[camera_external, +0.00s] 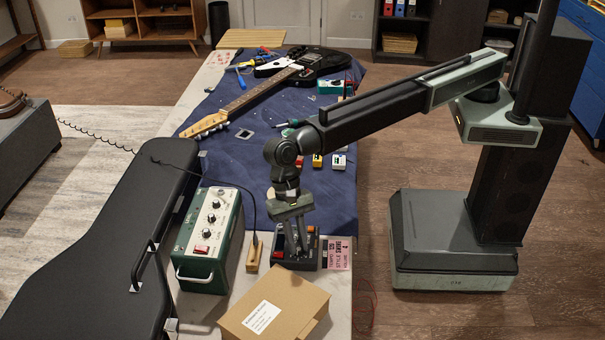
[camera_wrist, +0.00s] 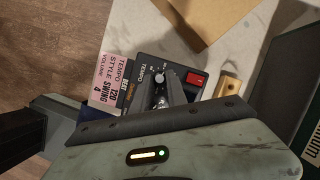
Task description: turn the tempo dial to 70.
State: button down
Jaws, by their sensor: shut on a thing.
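The small dark rhythm box (camera_external: 279,262) sits on the pale bench end in the outside view. Its labelled top (camera_wrist: 142,62) shows in the wrist view, with a red switch (camera_wrist: 195,79) and TEMPO lettering. A pink card (camera_wrist: 103,72) beside it reads tempo 120, style swing, volume 4; it also shows in the outside view (camera_external: 336,253). My gripper (camera_external: 296,250) points down onto the box, its fingers (camera_wrist: 164,92) shut on the tempo dial next to the TEMPO lettering. The fingers hide most of the dial, and I cannot read its setting.
A cardboard box (camera_external: 273,308) lies in front of the rhythm box. A green amplifier (camera_external: 209,238) and a small wooden block (camera_external: 254,254) stand to its left. A guitar (camera_external: 265,91) and small tools lie on the blue cloth (camera_external: 222,158) behind. A black guitar case (camera_external: 110,245) is at far left.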

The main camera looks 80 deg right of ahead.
jog(key=c, duration=1.3)
grip_release()
jog(key=p+v, duration=0.7)
jog(key=shift+w+d+r, duration=0.1)
jog(key=shift+w+r, duration=0.05)
jog(key=shift+r, duration=0.2)
